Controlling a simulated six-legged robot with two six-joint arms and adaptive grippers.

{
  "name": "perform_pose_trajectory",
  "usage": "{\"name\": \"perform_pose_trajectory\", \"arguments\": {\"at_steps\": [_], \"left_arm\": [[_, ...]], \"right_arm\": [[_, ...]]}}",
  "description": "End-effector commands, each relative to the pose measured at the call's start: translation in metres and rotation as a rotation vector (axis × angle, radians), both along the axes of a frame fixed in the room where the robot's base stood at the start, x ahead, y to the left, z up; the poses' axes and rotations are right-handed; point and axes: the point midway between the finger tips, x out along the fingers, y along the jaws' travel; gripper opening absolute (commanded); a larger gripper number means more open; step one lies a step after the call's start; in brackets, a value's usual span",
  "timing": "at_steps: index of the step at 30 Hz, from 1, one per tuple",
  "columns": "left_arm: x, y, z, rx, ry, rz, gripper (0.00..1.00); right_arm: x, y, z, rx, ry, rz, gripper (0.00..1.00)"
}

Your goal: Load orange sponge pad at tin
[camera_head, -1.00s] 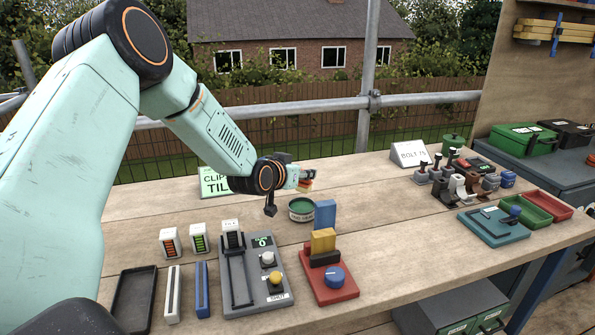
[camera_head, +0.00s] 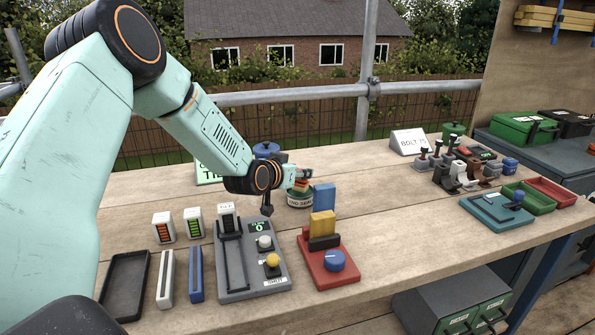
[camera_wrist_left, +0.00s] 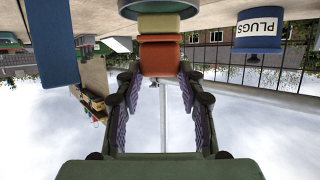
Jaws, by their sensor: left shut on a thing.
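The orange sponge pad (camera_wrist_left: 160,57) sits between my left gripper's (camera_wrist_left: 158,95) two fingers, with a cream layer (camera_wrist_left: 160,23) on its far side. In the head view my left gripper (camera_head: 299,175) is at the tin (camera_head: 299,202), and the pad (camera_head: 302,185) shows just over the tin's top. The tin is a short round one with a pale label. The cream side points at the tin; whether it touches the tin's contents is hidden by the gripper. My right gripper is not in view.
A blue block (camera_head: 324,196) stands close right of the tin. A red fixture (camera_head: 328,270) and a grey device (camera_head: 250,262) stand in front.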

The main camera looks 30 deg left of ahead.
Motion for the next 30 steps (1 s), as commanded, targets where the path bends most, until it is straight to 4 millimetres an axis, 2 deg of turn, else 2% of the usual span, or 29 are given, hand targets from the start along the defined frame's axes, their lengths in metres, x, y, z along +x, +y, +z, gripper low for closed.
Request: {"name": "perform_pose_trajectory", "arguments": {"at_steps": [30], "left_arm": [[0.0002,-0.0001,-0.0084,0.001,0.0,0.0,0.08]], "right_arm": [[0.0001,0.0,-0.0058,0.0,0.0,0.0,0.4]]}}
